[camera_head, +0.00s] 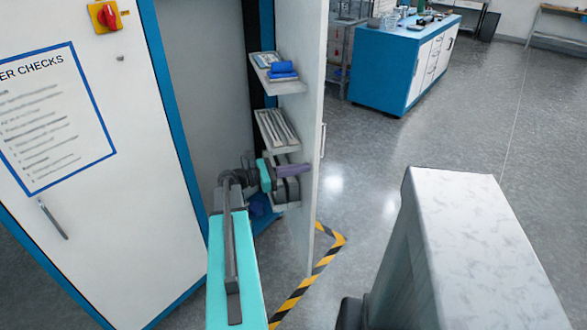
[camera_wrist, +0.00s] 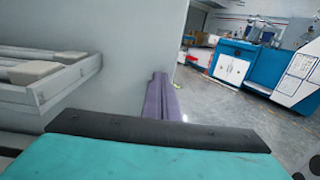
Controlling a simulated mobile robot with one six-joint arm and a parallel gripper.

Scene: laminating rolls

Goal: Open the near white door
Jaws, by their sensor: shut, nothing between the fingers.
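A white door (camera_head: 309,110) stands swung open, its inner face turned toward the cabinet opening. A handle (camera_head: 322,150) shows along its outer side. The door's inner face also shows as a pale panel (camera_wrist: 130,60) in the wrist view. My gripper (camera_head: 306,170) reaches to the inner side of this door, with its purple fingers shut together and empty. In the wrist view the fingers (camera_wrist: 159,82) lie at the panel's free edge. I cannot tell whether they touch it. Another closed white panel (camera_head: 110,200) with a blue frame and a handle is at the left.
Yellow-black floor tape (camera_head: 310,280) runs below the door. A blue workbench (camera_head: 390,65) stands farther back. Open floor lies to the right.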

